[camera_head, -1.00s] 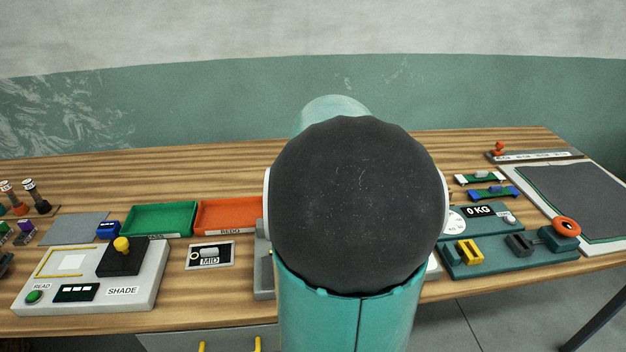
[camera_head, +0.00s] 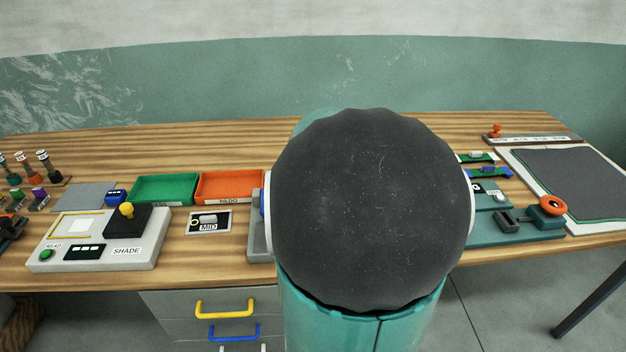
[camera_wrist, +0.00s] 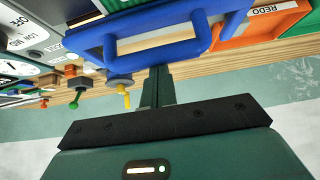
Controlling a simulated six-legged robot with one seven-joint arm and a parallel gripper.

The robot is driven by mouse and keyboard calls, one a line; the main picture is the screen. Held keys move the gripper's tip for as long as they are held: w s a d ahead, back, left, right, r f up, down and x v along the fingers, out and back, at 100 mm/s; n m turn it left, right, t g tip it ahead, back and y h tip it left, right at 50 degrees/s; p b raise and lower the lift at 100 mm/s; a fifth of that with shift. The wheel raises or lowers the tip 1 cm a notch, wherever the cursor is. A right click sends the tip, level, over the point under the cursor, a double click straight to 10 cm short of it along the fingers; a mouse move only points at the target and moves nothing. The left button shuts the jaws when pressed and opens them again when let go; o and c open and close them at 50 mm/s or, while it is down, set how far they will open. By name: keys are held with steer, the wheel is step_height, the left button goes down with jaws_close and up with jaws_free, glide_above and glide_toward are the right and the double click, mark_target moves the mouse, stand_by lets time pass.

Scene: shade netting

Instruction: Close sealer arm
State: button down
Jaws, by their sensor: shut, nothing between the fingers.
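A blue loop-shaped handle on a blue bar (camera_wrist: 132,47) fills the upper middle of the wrist view. It seems to belong to the sealer arm, though I cannot confirm that. My gripper (camera_wrist: 158,73) is shut and empty, its dark fingers pointing at the loop and overlapping its lower edge in the picture. I cannot tell whether they touch it. In the head view my own arm hides the gripper and most of the sealer. Only a grey base edge (camera_head: 258,238) with a bit of blue above it shows beside my arm.
An orange REDO tray (camera_head: 229,186) and a green tray (camera_head: 164,188) lie left of my arm. A SHADE reader (camera_head: 95,252) stands at the front left. A teal sealing or weighing station (camera_head: 520,228) and a framed dark mat (camera_head: 575,175) are on the right.

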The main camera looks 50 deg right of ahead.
steer(key=shift+s+a+f, duration=0.2)
steer(key=shift+a+f, duration=0.3)
steer(key=shift+f, duration=0.35)
steer(key=shift+w+f, duration=0.1)
steer(key=shift+d, duration=0.1)
steer(key=r, duration=0.1)
steer(key=w+d+r, duration=0.1)
steer(key=r, duration=0.3)
steer(key=shift+w+d, duration=0.25)
steer(key=shift+d, duration=0.15)
steer(key=s+a+r, duration=0.2)
steer(key=s+a, duration=0.4)
steer(key=shift+a+r, duration=0.25)
steer(key=shift+a, duration=0.1)
